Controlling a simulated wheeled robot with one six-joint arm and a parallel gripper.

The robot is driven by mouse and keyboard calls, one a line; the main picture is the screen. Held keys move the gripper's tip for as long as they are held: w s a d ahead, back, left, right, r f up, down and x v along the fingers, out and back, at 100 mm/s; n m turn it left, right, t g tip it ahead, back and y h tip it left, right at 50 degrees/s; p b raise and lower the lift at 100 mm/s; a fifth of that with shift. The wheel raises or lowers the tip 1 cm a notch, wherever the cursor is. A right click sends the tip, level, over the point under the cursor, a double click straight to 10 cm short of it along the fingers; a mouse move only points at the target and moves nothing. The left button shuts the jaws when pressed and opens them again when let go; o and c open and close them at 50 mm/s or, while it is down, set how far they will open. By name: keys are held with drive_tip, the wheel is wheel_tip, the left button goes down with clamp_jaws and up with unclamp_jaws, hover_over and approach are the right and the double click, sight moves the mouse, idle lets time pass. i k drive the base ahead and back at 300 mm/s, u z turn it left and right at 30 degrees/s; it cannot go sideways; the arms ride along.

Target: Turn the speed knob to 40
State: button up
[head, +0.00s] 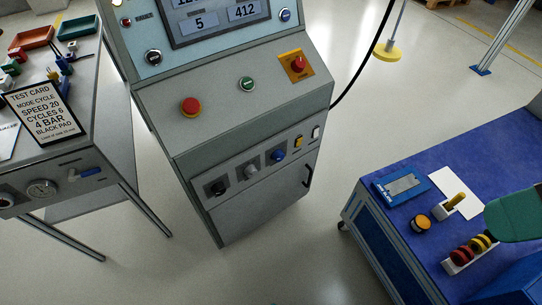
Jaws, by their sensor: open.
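A grey control cabinet (240,125) stands in the middle of the head view. A black round knob (153,57) sits on the left of its upper panel, and a blue round knob (285,15) on the right. Lower on the front is a row with a black knob (218,188), a grey knob (250,172) and a blue knob (278,156). The labels are too small to read, so I cannot tell which is the speed knob or its setting. The display (220,18) shows 5 and 412; its top is cut off.
A red button (191,107), a green button (247,84) and a red emergency stop (298,65) sit on the sloped panel. A test card (45,112) on the left table reads SPEED 20. A blue bench (430,165) stands at right. The floor before the cabinet is clear.

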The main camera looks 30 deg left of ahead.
sight(251, 171)
drive_tip(key=u, duration=1.25)
drive_tip(key=k, duration=0.45)
drive_tip(key=u, duration=0.95)
drive_tip(key=i, duration=0.65)
drive_tip(key=z, duration=2.2)
